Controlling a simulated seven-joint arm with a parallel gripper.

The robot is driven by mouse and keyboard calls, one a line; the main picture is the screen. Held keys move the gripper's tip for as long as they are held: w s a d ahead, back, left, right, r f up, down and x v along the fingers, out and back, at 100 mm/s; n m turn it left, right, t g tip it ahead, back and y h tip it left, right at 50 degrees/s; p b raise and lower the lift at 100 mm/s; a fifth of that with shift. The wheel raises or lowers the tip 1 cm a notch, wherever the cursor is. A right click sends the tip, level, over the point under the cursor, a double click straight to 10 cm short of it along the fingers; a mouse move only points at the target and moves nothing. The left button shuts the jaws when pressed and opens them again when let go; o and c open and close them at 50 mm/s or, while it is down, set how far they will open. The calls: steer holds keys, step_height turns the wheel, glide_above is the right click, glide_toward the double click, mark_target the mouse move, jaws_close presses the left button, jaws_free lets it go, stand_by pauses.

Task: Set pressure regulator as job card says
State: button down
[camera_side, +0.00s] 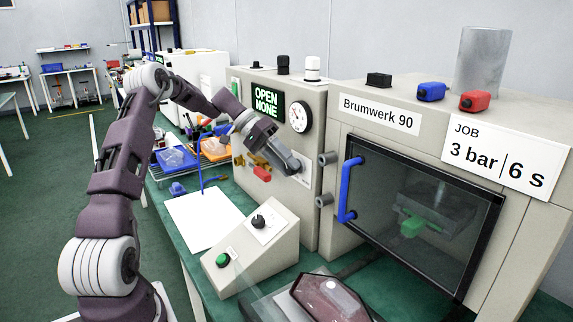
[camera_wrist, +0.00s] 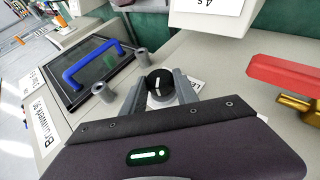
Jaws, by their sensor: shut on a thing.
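The job card (camera_side: 505,158) on the right of the machine reads "JOB 3 bar | 6 s". The pressure regulator knob (camera_wrist: 160,84) is black with a white pointer mark, on a pale dial plate on the panel. My gripper (camera_wrist: 160,90) has one finger on each side of the knob and is shut on it. In the side view my gripper (camera_side: 293,166) is against the panel and hides the knob. The round pressure gauge (camera_side: 299,116) is above it; its needle is too small to read. The display (camera_side: 267,102) shows "OPEN NONE".
A brass valve with a red handle (camera_side: 262,173) sits left of my gripper, close by. A sloped box (camera_side: 255,250) with a black knob and green button stands in front. The chamber door has a blue handle (camera_side: 348,190). Paper (camera_side: 203,220) lies on the green bench.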

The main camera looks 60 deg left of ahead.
stand_by(0.3)
steer(key=c, duration=0.9)
jaws_free()
steer(key=shift+c, duration=0.2)
steer(key=v, duration=0.7)
